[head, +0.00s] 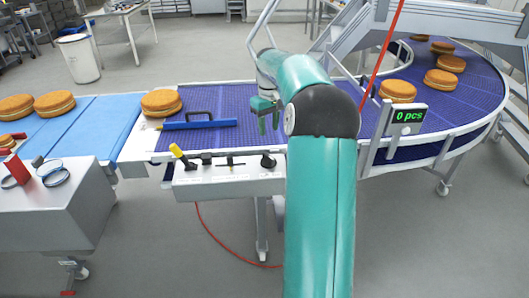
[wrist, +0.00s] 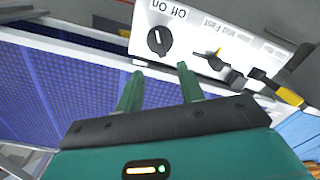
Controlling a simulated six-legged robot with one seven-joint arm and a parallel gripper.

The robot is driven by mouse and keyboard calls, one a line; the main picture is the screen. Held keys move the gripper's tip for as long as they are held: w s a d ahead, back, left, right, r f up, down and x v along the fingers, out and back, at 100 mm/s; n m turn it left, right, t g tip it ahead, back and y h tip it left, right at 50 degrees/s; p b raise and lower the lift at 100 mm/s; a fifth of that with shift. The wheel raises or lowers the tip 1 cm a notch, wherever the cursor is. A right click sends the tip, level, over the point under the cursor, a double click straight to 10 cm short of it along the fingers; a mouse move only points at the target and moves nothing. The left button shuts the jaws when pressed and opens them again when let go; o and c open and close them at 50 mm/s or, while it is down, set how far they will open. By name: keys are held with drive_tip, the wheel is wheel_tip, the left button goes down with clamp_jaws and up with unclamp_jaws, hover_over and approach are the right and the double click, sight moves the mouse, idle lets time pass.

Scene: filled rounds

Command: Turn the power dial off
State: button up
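The power dial (wrist: 159,41) is a round black knob with a pale pointer mark, beside an upside-down "Off On" label on the white control box in the wrist view. I cannot tell surely which word the mark points at. In the head view the dial (head: 268,162) sits at the right end of the control box (head: 225,187). My gripper (head: 265,118) is above and behind the box, over the purple belt, pointing down. In the wrist view my gripper (wrist: 159,75) has its two green fingers apart, empty, with their tips short of the dial and not touching it.
A second knob (wrist: 215,61) and a yellow-ended lever (wrist: 290,96) sit along the same box. A blue bar with a handle (head: 200,124) lies across the belt (head: 225,97). Filled rounds (head: 161,103) rest on the belts. A counter (head: 408,115) reads "0 pcs".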

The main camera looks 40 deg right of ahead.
sight(268, 155)
wheel_tip(268, 155, down, 11)
drive_tip(key=shift+f, duration=0.15)
clamp_jaws()
